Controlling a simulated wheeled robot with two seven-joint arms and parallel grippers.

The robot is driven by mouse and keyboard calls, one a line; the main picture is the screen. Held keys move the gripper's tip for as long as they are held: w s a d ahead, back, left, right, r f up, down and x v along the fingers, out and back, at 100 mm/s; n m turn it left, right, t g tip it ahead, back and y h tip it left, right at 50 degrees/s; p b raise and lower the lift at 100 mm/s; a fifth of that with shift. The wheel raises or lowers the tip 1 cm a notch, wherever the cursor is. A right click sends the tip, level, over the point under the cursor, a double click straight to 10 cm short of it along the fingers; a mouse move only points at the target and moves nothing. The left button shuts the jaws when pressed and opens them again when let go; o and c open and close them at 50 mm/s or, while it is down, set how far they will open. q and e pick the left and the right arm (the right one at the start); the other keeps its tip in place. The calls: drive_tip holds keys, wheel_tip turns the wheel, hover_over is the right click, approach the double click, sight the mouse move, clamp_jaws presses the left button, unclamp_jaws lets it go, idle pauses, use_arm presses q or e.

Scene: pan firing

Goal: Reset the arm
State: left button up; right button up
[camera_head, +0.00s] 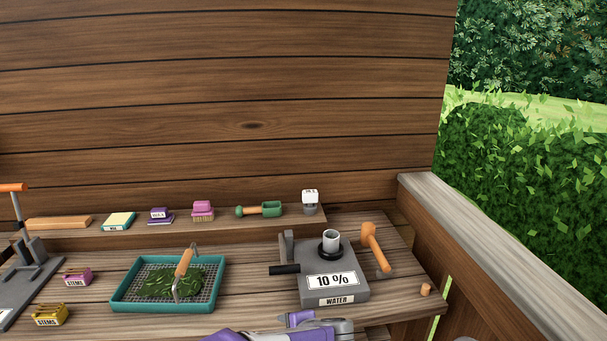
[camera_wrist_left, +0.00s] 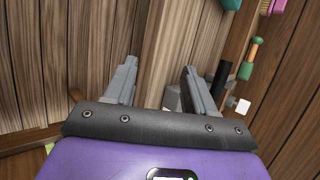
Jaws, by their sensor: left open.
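My left gripper (camera_wrist_left: 158,66) is open in the left wrist view, its two grey fingers apart above a purple body. Nothing is held between the fingers; wooden planks show behind them. In the head view, purple and grey parts of my own arm show at the bottom edge, cut off by the frame. They lie in front of the bench, below the grey water device (camera_head: 334,288). I cannot make out fingertips there. My right gripper cannot be made out in either view.
A teal tray (camera_head: 118,299) holds green leaves and an orange-handled tool (camera_head: 184,263).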

use_arm(q)
drive_tip(key=s+a+f+n+g+h+p, duration=0.1)
drive_tip(key=s+f+n+g+h, duration=0.25)
drive_tip(key=f, duration=0.75)
drive_tip(key=s+a+f+n+g+h+p, duration=0.1)
drive_tip(key=s+f+g+h, duration=0.1)
drive_tip(key=s+f+g, duration=0.65)
drive_tip(key=s+a+f+n+t+h+p, duration=0.1)
drive_tip(key=s+a+f+n+t+h, duration=0.3)
drive_tip(key=s+f+n, duration=0.5)
wheel_tip(320, 180, down, 2)
drive_tip(key=n+t, duration=0.1)
drive_tip(key=n, duration=0.2)
drive_tip(key=shift+n, duration=0.35)
use_arm(e)
drive_tip(key=r, duration=0.1)
drive_tip(key=w+r, duration=0.1)
drive_tip(key=r, duration=0.1)
drive_tip(key=shift+r, duration=0.2)
